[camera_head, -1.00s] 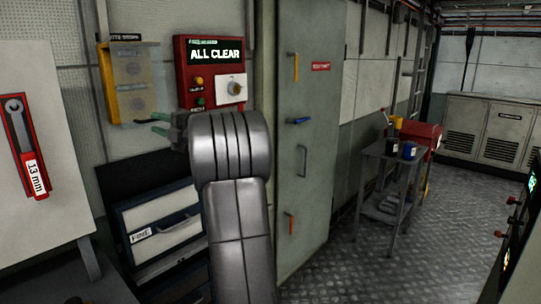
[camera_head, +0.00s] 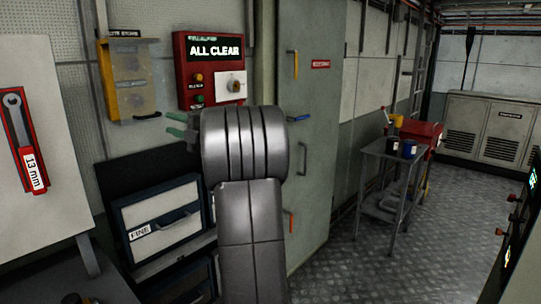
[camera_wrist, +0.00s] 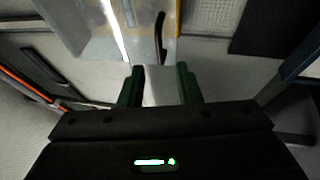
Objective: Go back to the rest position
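My gripper (camera_head: 178,126) shows at the left of my grey arm in the head view, in front of the wall below the yellow holder. My arm hides part of the gripper in the head view.
A red panel (camera_head: 183,75) reading "ALL CLEAR" is on the wall just above my gripper. A yellow holder (camera_head: 107,75) hangs to its left. A grey door (camera_head: 325,130) with coloured handles stands at right. A drawer (camera_head: 160,240) marked "FINE" is below.

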